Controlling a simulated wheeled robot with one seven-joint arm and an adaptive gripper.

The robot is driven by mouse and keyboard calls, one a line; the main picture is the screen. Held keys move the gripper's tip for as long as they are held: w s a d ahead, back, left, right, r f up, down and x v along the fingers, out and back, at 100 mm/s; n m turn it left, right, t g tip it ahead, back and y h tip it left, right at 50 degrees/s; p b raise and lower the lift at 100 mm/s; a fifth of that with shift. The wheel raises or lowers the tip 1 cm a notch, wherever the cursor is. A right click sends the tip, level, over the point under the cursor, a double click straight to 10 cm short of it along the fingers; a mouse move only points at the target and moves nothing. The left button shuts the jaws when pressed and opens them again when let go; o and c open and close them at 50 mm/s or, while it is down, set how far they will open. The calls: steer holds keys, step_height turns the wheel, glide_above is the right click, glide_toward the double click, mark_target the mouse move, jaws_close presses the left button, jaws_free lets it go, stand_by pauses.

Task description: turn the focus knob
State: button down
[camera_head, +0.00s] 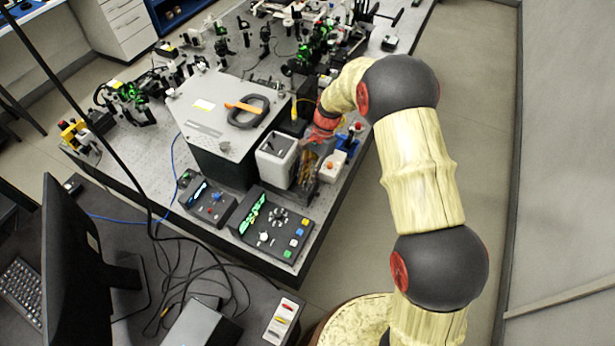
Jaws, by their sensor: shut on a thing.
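My gripper (304,184) reaches down over the right part of the optical bench (335,185), just right of a white open-topped box (263,164). Its fingers are shut on a small part that they mostly hide. I cannot tell from this view whether that part is the focus knob. No other knob can be surely picked out as the focus knob. A control box (283,244) with a green display, a dial and coloured buttons sits in front of the gripper, apart from it.
A grey housing (207,130) with an orange-marked black handle (247,111) stands left of the white box. A smaller control box (212,212) is at the front. A white-and-blue device (333,167) stands close right of my gripper. Optics crowd the back. A monitor (90,262) and cables fill the lower left.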

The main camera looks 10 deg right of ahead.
steer(key=c, duration=1.7)
jaws_free()
steer(key=shift+c, duration=0.2)
steer(key=shift+r, duration=0.1)
steer(key=v, duration=1.1)
steer(key=shift+r, duration=0.35)
steer(key=shift+w+d, duration=0.1)
steer(key=shift+w, duration=0.05)
